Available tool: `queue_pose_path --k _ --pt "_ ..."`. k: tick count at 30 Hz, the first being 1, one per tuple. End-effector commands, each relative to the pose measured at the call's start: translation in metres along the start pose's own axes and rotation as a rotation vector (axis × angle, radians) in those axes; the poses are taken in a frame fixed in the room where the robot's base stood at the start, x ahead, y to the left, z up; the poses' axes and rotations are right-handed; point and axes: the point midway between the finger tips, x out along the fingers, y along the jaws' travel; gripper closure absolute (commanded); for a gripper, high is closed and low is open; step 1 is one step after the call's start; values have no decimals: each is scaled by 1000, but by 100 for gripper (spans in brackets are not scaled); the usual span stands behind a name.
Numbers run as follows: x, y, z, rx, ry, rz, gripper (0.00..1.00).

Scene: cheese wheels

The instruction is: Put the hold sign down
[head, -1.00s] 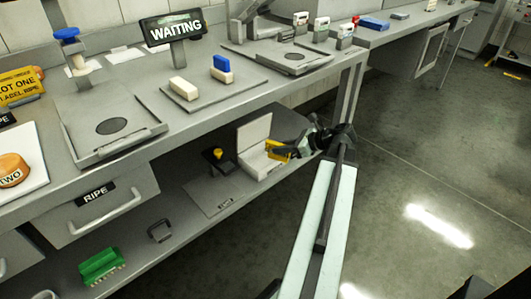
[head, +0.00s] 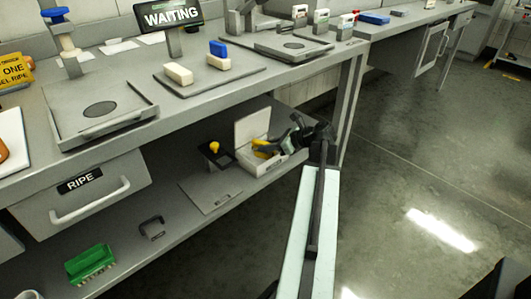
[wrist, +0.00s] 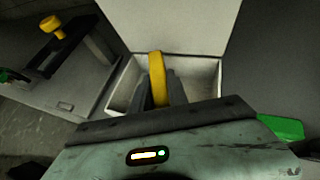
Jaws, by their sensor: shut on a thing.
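My gripper (head: 284,143) is shut on a yellow piece, the hold sign (head: 263,150), at an open white box (head: 252,130) with a raised lid on the lower shelf. In the wrist view my gripper (wrist: 160,88) has the hold sign (wrist: 157,66) edge-on between its fingers. The sign is over or inside the box (wrist: 205,75). I cannot tell whether it touches the bottom. Its lettering does not show, and the fingers hide part of it.
A dark stand with a yellow knob (head: 215,147) is left of the box. A flat grey plate (head: 210,197), a dark handle (head: 152,228) and a green block (head: 91,262) share the shelf. The worktop (head: 205,103) overhangs it, with a leg (head: 350,105) at right.

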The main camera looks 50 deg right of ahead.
Motion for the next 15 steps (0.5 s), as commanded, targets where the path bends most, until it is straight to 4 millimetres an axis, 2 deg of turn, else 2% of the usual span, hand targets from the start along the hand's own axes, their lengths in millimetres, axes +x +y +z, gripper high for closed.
queue_pose_path --k 1,2,12,13,15 --pt "10 -2 -9 -1 0 1 100" --pt "13 -3 -8 -1 0 2 100" --pt "14 -3 -8 0 0 1 100" --pt "14 -3 -8 0 0 1 77" --pt "13 -3 -7 -1 0 1 58"
